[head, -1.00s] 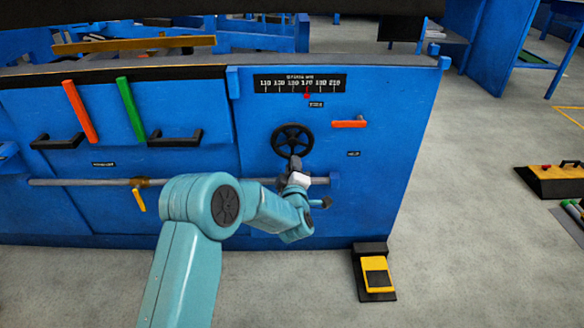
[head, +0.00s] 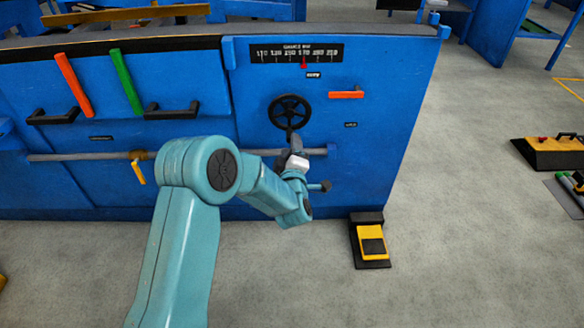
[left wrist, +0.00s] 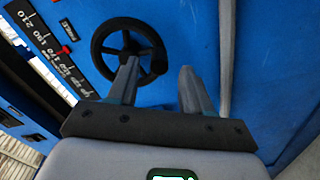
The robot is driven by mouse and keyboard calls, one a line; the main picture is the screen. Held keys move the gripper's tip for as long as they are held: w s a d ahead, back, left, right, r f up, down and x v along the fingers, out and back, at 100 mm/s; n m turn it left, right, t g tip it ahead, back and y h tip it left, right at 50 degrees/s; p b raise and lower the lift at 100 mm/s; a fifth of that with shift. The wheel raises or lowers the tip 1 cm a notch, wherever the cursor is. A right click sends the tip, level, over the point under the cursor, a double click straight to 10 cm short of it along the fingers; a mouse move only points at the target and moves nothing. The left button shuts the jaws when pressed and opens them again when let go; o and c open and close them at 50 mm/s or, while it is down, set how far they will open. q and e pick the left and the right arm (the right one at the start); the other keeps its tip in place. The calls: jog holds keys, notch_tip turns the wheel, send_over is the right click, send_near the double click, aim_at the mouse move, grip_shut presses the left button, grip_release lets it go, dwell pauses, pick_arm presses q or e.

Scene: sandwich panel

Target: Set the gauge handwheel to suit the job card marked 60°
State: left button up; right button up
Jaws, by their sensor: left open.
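The black handwheel (head: 289,111) is on the blue panel, below a black gauge scale (head: 275,52) with a red pointer (head: 304,65). My left gripper (head: 294,139) is open at the lower rim of the wheel. In the left wrist view, one finger of the gripper (left wrist: 157,68) overlaps the inside of the handwheel (left wrist: 101,40). The other finger is outside the rim, so part of the rim shows between them. I cannot tell whether they touch it. The red pointer (left wrist: 67,49) stands around mid-scale on the gauge scale (left wrist: 40,35). No job card marked 60° is readable. My right gripper is not in view.
An orange handle (head: 346,94) sits right of the wheel. A horizontal rod (head: 90,156) with a yellow lever (head: 138,172) runs along the panel below. A yellow-and-black pedal (head: 371,243) stands on the floor. Black handles and red and green bars are at left.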

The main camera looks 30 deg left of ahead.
pick_arm(q)
jog(key=p+v, duration=0.2)
jog(key=v, duration=1)
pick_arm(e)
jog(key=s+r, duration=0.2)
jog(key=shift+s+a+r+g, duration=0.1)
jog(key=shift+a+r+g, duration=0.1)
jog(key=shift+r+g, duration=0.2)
